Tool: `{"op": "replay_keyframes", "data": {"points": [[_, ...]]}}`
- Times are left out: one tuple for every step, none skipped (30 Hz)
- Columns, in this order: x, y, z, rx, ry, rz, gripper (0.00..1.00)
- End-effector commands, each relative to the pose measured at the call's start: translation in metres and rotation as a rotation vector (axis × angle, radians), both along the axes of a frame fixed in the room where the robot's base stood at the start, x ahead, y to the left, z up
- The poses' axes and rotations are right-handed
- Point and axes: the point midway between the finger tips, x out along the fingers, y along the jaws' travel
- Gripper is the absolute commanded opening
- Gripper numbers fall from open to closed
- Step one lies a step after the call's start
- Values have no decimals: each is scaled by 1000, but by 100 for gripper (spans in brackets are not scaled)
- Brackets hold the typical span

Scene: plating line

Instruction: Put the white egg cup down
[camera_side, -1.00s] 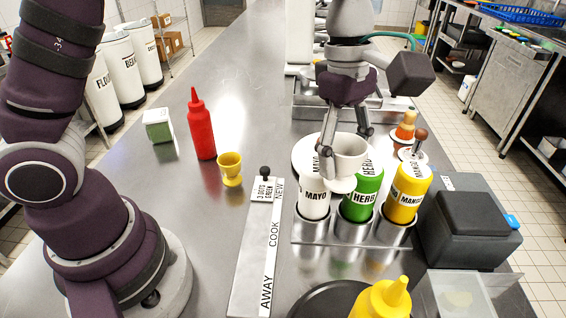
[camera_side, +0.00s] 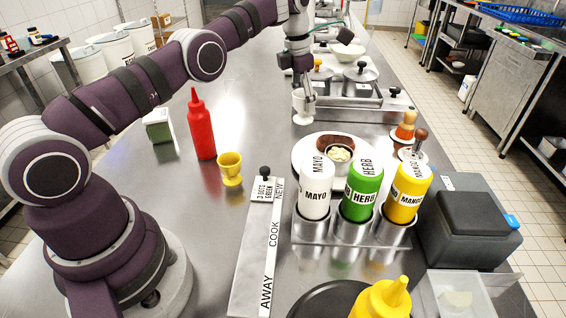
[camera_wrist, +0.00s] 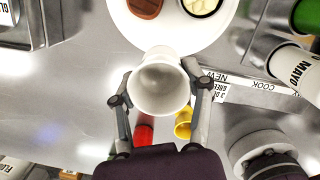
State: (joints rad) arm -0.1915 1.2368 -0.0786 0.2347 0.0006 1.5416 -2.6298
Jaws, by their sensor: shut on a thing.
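The white egg cup (camera_side: 303,104) is in my gripper (camera_side: 303,86) toward the back of the steel counter, beyond the white plate (camera_side: 299,150). In the wrist view the egg cup (camera_wrist: 160,84) is between the two fingers of my gripper (camera_wrist: 156,92), which are shut on its sides. Its open mouth faces the wrist camera. In the side view it looks upright and low over the counter; I cannot tell whether its foot touches the surface.
A yellow egg cup (camera_side: 230,169) and a red bottle (camera_side: 200,125) stand to the left. Mayo (camera_side: 316,188), herb (camera_side: 361,189) and mango (camera_side: 408,192) bottles sit in a rack in front of the plate. Lidded pans (camera_side: 360,80) stand behind right. The counter left of the held cup is clear.

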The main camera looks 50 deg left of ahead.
Motion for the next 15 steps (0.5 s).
{"op": "replay_keyframes", "data": {"points": [[-1,3,0,0,1,13,11],[-1,4,-1,1,0,23,11],[-1,6,-2,0,1,35,11],[0,8,-3,0,-1,49,11],[0,11,-5,0,-1,64,11],[0,15,-7,0,-2,84,11],[0,17,-7,0,-1,98,11],[-1,19,-7,1,0,110,11],[-2,22,-9,1,0,126,11],[-2,24,-9,2,1,139,11],[-2,26,-11,2,0,151,11],[-1,29,-12,3,-2,163,11],[-2,30,-13,3,-2,173,11],[-1,32,-14,3,-2,185,11],[-2,35,-15,4,-1,197,11]]}}
